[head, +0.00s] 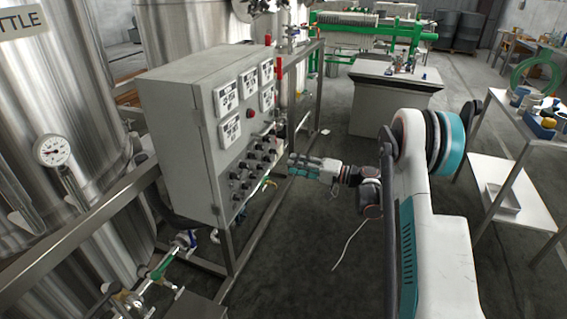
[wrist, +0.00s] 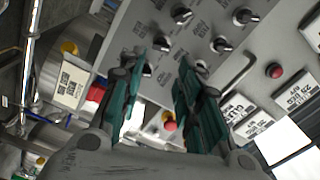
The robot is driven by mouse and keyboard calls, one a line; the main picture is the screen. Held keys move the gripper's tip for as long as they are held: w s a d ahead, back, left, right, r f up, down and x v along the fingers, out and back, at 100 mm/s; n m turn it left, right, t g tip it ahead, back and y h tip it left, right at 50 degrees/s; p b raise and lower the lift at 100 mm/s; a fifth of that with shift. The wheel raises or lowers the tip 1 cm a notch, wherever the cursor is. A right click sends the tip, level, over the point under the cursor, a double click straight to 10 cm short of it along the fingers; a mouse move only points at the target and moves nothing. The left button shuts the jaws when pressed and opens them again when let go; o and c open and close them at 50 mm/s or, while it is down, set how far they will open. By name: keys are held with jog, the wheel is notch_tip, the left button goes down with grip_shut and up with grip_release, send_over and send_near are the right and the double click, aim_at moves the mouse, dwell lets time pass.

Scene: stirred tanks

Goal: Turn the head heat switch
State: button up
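The grey control cabinet (head: 180,130) stands left of centre in the head view. Rows of black switch knobs (head: 255,160) cover the lower part of its front panel. Their labels are too small to read, so I cannot tell which one is the head heat switch. My gripper (head: 293,165) is at the right side of the knob rows, pointing at the panel. In the wrist view its two teal fingers (wrist: 160,68) are apart, with a black knob (wrist: 161,43) just beyond the gap between the tips. I cannot tell whether the fingers touch the panel.
White gauge displays (head: 227,97) and a red button (head: 250,113) sit above the knobs; a red button also shows in the wrist view (wrist: 274,71). A steel tank (head: 60,150) and frame rails flank the cabinet. A table (head: 535,125) stands right. Open floor lies below my arm.

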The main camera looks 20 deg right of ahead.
jog(key=shift+v, duration=1.5)
jog(key=s+a+r+g+h, duration=0.2)
jog(key=s+a+r+h, duration=0.15)
jog(key=a+r, duration=0.5)
jog(key=s+a+r+g+h+p, duration=0.1)
jog(key=s+a+r+h, duration=0.15)
jog(key=s, duration=0.35)
jog(key=s+a+r+g+h, duration=0.1)
jog(key=s+a+r, duration=0.2)
jog(key=s+r, duration=0.15)
jog(key=s+d+n+h, duration=0.1)
jog(key=s+h, duration=0.1)
jog(key=s, duration=0.7)
jog(key=s+d+f+n+h, duration=0.1)
jog(key=s+d+h, duration=0.1)
jog(key=s, duration=0.6)
jog(key=s+d+f+n+h+b, duration=0.1)
jog(key=s+h, duration=0.2)
jog(key=s, duration=0.6)
jog(key=shift+s+d+t+h, duration=0.2)
jog(key=shift+s+t+h, duration=0.1)
